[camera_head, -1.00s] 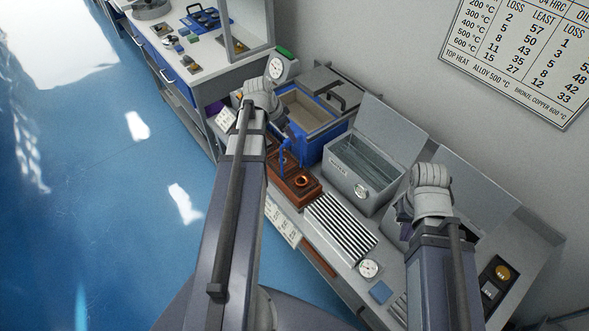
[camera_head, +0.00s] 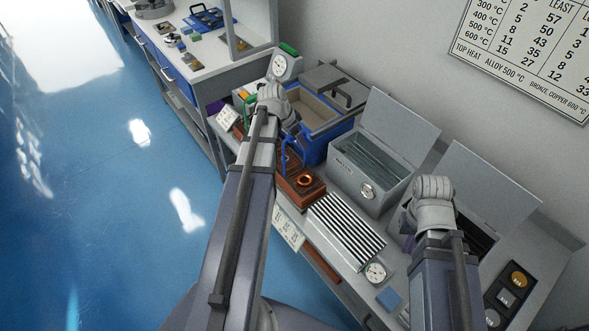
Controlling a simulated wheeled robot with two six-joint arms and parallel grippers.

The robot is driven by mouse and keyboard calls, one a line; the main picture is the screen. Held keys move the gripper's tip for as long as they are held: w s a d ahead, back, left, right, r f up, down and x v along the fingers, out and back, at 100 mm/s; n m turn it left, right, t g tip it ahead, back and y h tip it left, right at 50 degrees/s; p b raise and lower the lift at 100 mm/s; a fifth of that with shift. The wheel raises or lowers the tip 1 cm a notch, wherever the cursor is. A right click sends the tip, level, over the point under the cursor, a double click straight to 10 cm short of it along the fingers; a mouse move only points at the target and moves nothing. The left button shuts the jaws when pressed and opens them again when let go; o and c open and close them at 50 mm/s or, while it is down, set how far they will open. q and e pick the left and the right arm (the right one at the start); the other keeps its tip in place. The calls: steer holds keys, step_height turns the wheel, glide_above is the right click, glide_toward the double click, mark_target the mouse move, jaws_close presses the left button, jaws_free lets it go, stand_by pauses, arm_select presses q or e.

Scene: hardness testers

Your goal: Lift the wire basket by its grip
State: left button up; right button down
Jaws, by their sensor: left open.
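The blue-sided tank (camera_head: 313,151) stands behind my left gripper. A grey open-lidded tank (camera_head: 345,176), a ribbed metal block (camera_head: 345,230), a brown block (camera_head: 303,192) with a copper ring and a dial gauge (camera_head: 286,66) crowd the bench. The blue floor at left is clear.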

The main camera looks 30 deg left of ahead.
arm_select(q)
steer(key=shift+r, duration=0.1)
jaws_close()
stand_by(0.4)
stand_by(0.9)
